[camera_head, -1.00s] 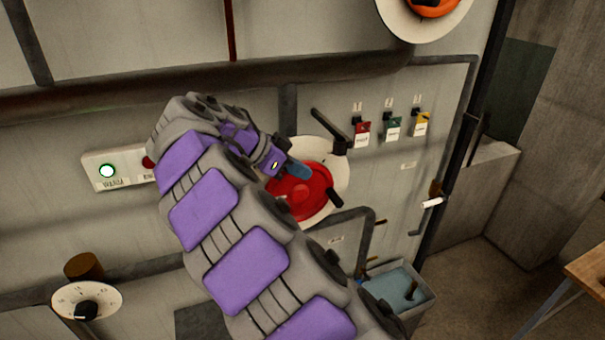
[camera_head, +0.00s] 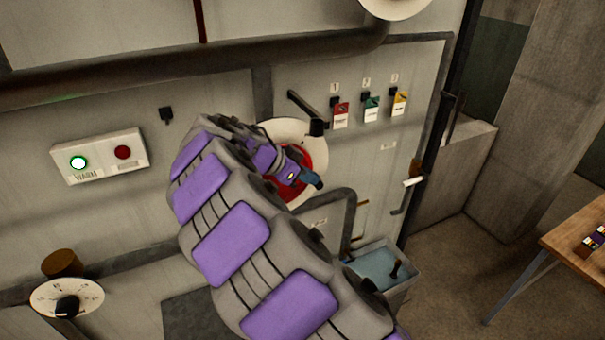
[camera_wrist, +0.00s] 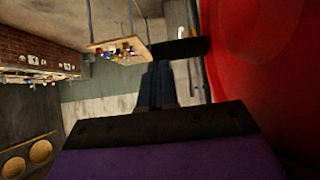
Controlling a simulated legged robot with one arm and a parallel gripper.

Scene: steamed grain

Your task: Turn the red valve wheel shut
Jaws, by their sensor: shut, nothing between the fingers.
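The red valve wheel (camera_head: 301,163) sits on a round white plate (camera_head: 284,130) on the grey wall panel. My gripper (camera_head: 314,182) is in front of the wheel's lower right part and hides much of it. In the wrist view the red wheel (camera_wrist: 275,60) fills the right side, very close. My gripper's fingers (camera_wrist: 157,80) are together and empty there, beside the wheel. A dark handle (camera_wrist: 180,47) sticks out from the wheel just past the fingertips. I cannot tell whether the fingers touch it.
A black lever (camera_head: 305,110) juts over the plate's upper right. Red, green and yellow tags (camera_head: 371,109) hang to its right. A light box (camera_head: 98,157) and a dial (camera_head: 67,297) are at left. A bin (camera_head: 380,265) stands below and a wooden table (camera_head: 585,235) at right.

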